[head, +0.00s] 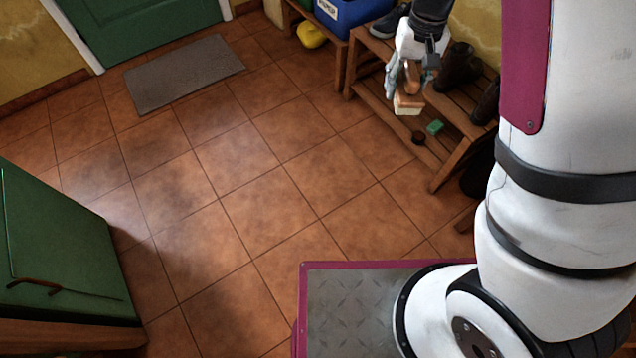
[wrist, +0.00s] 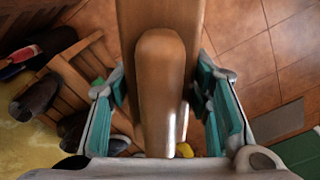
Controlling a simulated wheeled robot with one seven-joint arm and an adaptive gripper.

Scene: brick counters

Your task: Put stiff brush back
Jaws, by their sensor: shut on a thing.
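The stiff brush (head: 407,104) has a wooden body and a paler lower part, seen small in the head view. In the wrist view its brown wooden body (wrist: 160,75) fills the middle, between the teal-padded fingers of my gripper (wrist: 163,95). My gripper (head: 403,82) is shut on the brush and holds it in front of the wooden shoe rack (head: 441,172), apart from the floor. Its bristles are hard to make out.
Dark shoes (head: 458,66) stand on the rack. A green block (head: 435,127) and a small dark round thing (head: 418,137) lie on its lower shelf. A blue crate (head: 352,12) and a yellow object (head: 311,35) are farther back.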

